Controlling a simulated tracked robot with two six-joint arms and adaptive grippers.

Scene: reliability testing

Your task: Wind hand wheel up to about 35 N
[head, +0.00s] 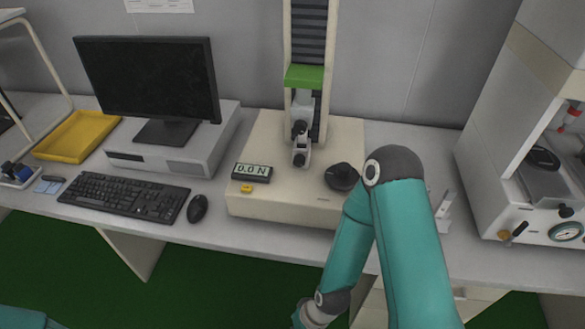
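The black hand wheel (341,177) sits on the right side of the cream test stand base (275,205). The force display (252,172) on the left of the base reads 0.0 N. The stand's column (308,40) carries a green crosshead (305,76) with grey and black grips (301,130) below it. My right arm's elbow is just right of the wheel in the picture, and its forearm runs down to the bottom edge. Neither gripper shows. Only a bit of my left arm is at the lower left corner.
A monitor (147,85) on a grey computer case, a keyboard (124,196) and a mouse (197,208) stand to the left. A yellow tray (77,135) is at the back left. A cream machine with a gauge (566,232) stands at the right. A small yellow button (246,188) is below the display.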

